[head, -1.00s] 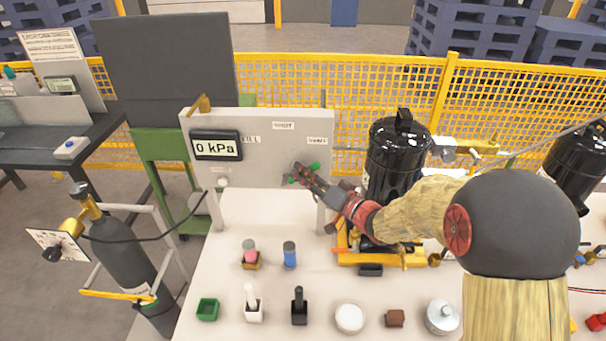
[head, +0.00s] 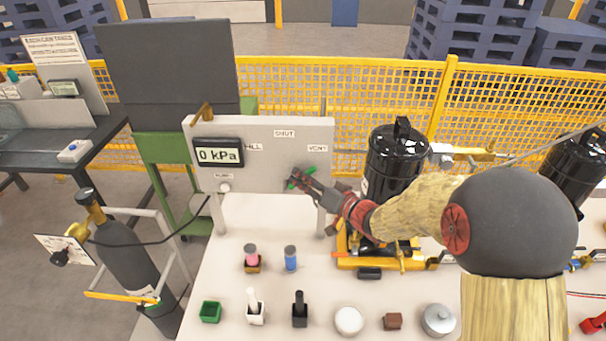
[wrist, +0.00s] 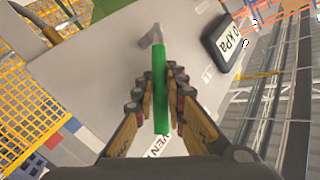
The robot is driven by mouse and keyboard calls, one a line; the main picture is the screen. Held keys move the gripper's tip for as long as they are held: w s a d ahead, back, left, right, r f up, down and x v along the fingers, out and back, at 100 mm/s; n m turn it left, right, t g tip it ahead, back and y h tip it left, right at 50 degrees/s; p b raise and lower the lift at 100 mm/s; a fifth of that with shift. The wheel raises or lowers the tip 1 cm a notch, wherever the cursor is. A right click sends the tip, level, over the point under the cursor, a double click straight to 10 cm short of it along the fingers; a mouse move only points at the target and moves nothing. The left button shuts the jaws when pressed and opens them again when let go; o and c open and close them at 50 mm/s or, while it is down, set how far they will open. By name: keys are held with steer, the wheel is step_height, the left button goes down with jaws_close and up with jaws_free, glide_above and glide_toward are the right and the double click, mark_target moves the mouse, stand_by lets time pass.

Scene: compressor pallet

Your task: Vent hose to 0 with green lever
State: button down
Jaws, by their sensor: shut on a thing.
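The green lever (wrist: 161,85) stands between the fingers of my gripper (wrist: 163,90) in the wrist view, and the fingers are shut on it. In the head view my gripper (head: 303,180) is at the right part of the grey panel (head: 262,178), with small green parts of the lever showing around the fingers. The VENT label (head: 318,148) is above and right of the gripper, and SHUT (head: 284,133) is at the panel's top.
A black compressor (head: 393,165) stands close to the right of the panel, behind my arm. Several small items, including a green box (head: 210,311) and a blue cylinder (head: 290,258), are on the white table below. A gas cylinder (head: 128,255) stands at the left.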

mark_target(285, 188)
steer(key=p, duration=0.2)
steer(key=a+r+n+g+h+p, duration=0.1)
steer(key=p, duration=0.1)
steer(key=shift+a+r+p, duration=0.1)
steer(key=shift+r+p, duration=0.2)
steer(key=n+h+p, duration=0.1)
steer(key=p, duration=0.1)
steer(key=a+h+p, duration=0.1)
steer(key=p, duration=0.1)
steer(key=shift+a+r+n+g, duration=0.2)
steer(key=shift+r+n+g, duration=0.05)
steer(key=shift+n+g, duration=0.15)
steer(key=shift+a+n+h+p, duration=0.3)
steer(key=shift+a+h+p, duration=0.15)
steer(key=shift+p, duration=0.2)
steer(key=shift+a+f+n+g+h+p, duration=0.15)
steer(key=shift+a+n+g+h+p, duration=0.4)
steer(key=shift+h, duration=0.4)
steer(key=c, duration=1.9)
jaws_free()
steer(key=shift+w, duration=0.1)
steer(key=shift+o, duration=0.4)
steer(key=shift+a, duration=0.1)
steer(key=v, duration=1.2)
